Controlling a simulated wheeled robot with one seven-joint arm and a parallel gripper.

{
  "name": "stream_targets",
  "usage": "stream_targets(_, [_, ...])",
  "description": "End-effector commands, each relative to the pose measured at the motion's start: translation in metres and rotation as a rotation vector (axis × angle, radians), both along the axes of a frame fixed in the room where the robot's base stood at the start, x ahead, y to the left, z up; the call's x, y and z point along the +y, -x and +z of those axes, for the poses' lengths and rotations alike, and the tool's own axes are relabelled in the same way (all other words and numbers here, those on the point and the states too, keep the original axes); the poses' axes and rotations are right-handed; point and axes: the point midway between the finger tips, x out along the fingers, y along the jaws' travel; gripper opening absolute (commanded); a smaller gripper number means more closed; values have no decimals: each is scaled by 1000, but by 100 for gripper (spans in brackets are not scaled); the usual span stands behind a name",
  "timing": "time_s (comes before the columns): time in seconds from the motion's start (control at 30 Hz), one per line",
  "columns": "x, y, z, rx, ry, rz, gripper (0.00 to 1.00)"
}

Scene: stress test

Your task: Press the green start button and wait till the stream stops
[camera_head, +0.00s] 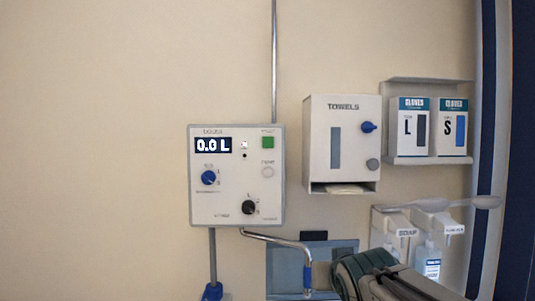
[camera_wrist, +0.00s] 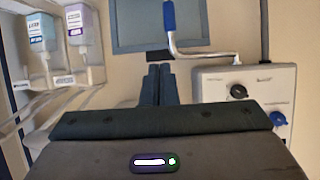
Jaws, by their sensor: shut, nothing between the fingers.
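The control panel (camera_head: 225,160) is a white box on the wall with a display (camera_head: 212,145) reading 0.0 L. The green button (camera_head: 267,142) is at its upper right; my wrist view does not show it. A bent metal spout (camera_head: 275,239) with a blue tip (camera_head: 307,278) comes from under the panel, and I see no stream from it. In the wrist view my gripper (camera_wrist: 158,72) is shut and empty, its fingers beside the spout (camera_wrist: 195,54) and the panel's edge (camera_wrist: 215,80). It touches no button.
The panel also has a blue knob (camera_head: 208,177), a black knob (camera_head: 249,207) and a pale round button (camera_head: 267,171). A towel dispenser (camera_head: 342,120), glove boxes (camera_head: 408,130) and soap bottles (camera_head: 428,258) are to the right. A blue-grey basin (camera_head: 285,262) is below.

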Motion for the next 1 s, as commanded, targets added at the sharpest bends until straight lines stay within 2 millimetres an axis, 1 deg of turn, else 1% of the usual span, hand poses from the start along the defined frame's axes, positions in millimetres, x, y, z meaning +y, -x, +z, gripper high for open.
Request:
stream_targets(0.03, [7, -25, 17, -103, -11, 18, 0])
stream_targets(0.07, [12, -38, 33, -170, -21, 31, 0])
stream_targets(0.1, [19, -54, 54, -261, -35, 54, 0])
stream_targets(0.17, [32, -76, 87, -400, -62, 97, 0])
stream_targets(0.2, [42, -88, 108, -490, -81, 132, 0])
stream_targets(0.3, [66, -106, 156, -694, -131, 228, 0])
stream_targets(0.4, [88, -113, 192, -856, -177, 330, 0])
stream_targets(0.43, [93, -113, 200, -895, -190, 358, 0])
stream_targets(0.53, [108, -111, 221, -995, -222, 439, 0])
stream_targets(0.67, [118, -108, 235, -1062, -245, 500, 0])
stream_targets(0.8, [121, -106, 239, -1078, -251, 518, 0])
stream_targets(1.0, [121, -106, 239, -1077, -250, 516, 0])
